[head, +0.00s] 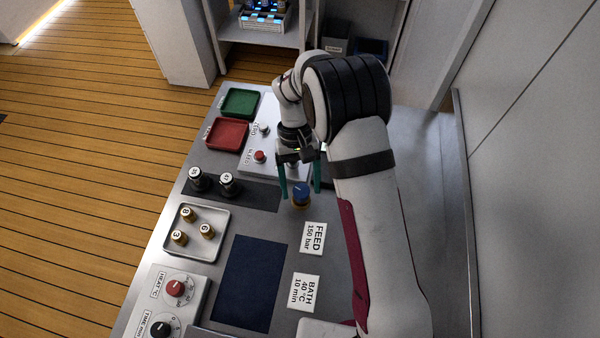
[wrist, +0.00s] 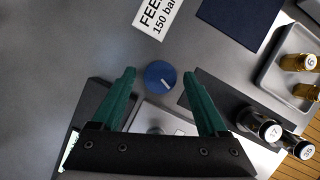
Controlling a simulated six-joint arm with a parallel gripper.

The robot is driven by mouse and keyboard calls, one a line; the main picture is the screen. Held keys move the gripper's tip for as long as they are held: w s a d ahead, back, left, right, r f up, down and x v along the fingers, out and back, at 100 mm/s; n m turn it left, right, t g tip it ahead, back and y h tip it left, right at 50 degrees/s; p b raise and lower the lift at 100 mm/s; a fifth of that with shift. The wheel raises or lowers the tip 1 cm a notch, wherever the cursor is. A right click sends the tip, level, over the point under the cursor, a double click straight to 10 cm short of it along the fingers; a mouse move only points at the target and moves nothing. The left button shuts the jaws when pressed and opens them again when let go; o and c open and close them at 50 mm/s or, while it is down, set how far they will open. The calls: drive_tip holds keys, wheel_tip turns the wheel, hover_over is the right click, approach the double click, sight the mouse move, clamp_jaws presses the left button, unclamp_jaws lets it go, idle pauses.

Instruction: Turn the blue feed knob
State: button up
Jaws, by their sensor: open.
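The blue feed knob (head: 301,194) has a pale pointer line on its top and a brass-coloured base, and stands beside the FEED 150 bar card (head: 313,237). In the wrist view the knob (wrist: 160,75) lies between and just beyond the tips of my gripper's green fingers. No contact with the knob shows, and I cannot tell the exact height of the fingertips.
Two dark vials (head: 229,184) stand on a dark strip left of the knob. A panel with a red button (head: 260,156) lies behind. Red (head: 226,134) and green (head: 240,103) trays sit farther back. A dark blue mat (head: 250,285) lies in front.

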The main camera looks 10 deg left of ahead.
drive_tip(key=v, duration=1.5)
drive_tip(key=shift+w+r, duration=0.2)
drive_tip(key=s+d+r+m+t+y, duration=0.15)
drive_tip(key=s+d+r+m, duration=0.25)
drive_tip(key=s+d+r, duration=0.55)
drive_tip(key=s+d+f+m+t+y, duration=0.1)
drive_tip(key=s+d+f+m, duration=0.2)
drive_tip(key=s, duration=0.5)
drive_tip(key=s+d+f+m+t+y, duration=0.1)
drive_tip(key=s+d+f+m, duration=0.2)
drive_tip(key=s, duration=0.5)
drive_tip(key=shift+s+d, duration=0.2)
drive_tip(key=shift+d, duration=0.15)
